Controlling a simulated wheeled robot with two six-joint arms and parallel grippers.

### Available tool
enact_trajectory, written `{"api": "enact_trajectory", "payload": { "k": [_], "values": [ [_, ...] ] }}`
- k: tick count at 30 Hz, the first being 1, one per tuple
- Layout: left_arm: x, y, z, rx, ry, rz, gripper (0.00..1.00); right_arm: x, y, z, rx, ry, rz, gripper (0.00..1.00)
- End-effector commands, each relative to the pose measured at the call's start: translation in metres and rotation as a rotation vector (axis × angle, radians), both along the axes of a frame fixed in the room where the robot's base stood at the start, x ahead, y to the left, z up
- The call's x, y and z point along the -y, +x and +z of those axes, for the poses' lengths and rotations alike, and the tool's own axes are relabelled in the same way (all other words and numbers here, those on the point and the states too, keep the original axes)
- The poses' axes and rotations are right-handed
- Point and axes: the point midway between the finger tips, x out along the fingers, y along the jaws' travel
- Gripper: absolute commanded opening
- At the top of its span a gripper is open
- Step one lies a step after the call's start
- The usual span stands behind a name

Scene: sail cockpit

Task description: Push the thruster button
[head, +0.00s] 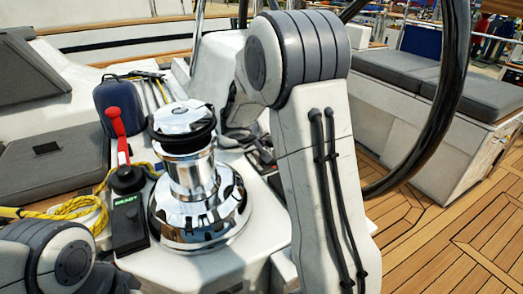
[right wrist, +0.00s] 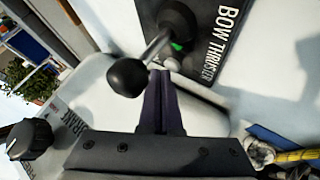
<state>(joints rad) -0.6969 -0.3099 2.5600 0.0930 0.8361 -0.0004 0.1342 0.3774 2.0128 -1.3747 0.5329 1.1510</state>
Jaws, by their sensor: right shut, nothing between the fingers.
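In the right wrist view a black panel (right wrist: 212,30) lettered "BOW THRUSTER" carries a joystick with a black ball knob (right wrist: 128,77). A small green light (right wrist: 177,46) shows by the joystick's base. A small pale round piece (right wrist: 171,64), which looks like a button, sits at the panel's edge. My right gripper (right wrist: 160,76) is shut and empty, its tips right beside this piece; I cannot tell whether they touch. In the head view my right arm hides most of that gripper and the panel cannot be made out. My left gripper is not in view.
A chrome winch (head: 190,185) stands left of my right arm. A black steering wheel (head: 440,105) curves at right. Another black knob (right wrist: 32,140) shows in the wrist view.

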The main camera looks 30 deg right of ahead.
Motion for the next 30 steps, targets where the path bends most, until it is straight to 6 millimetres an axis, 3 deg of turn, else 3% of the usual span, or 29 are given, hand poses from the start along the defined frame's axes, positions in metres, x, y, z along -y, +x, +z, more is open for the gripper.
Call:
{"api": "enact_trajectory", "payload": {
  "k": [30],
  "values": [
    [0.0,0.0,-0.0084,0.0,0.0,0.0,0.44,0.0,0.0,-0.0055,0.001,0.0,-0.001,0.0]
  ]
}}
